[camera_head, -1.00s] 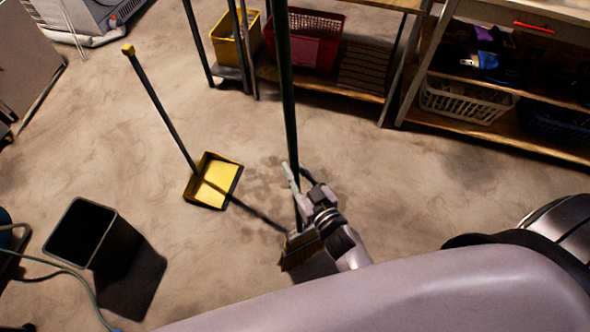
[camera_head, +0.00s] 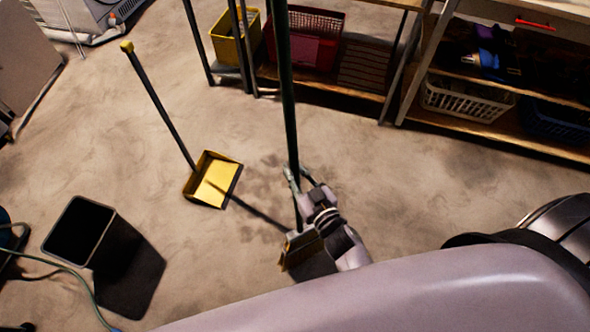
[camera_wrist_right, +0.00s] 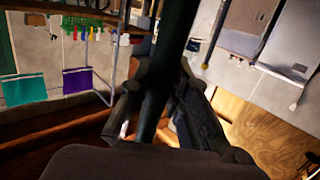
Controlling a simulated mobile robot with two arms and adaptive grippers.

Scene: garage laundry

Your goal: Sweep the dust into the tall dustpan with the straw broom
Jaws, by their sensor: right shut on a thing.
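The straw broom (camera_head: 288,100) has a long dark green handle and a straw head (camera_head: 302,249). My right gripper (camera_head: 303,182) is shut on the handle, a little above the head. In the right wrist view the handle (camera_wrist_right: 168,70) runs between the fingers of the gripper (camera_wrist_right: 160,125). The tall dustpan (camera_head: 214,180), a yellow pan with a dark rim and a long upright handle, stands on the floor to the left of the broom. Dark dust patches (camera_head: 266,166) lie on the floor between the pan and my gripper. My left gripper is not in view.
A black bin (camera_head: 78,232) stands at the lower left near a green hose. A shelf holding a yellow bin (camera_head: 229,40), a red basket (camera_head: 303,30) and a white basket (camera_head: 466,98) lines the back. The floor between is mostly clear.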

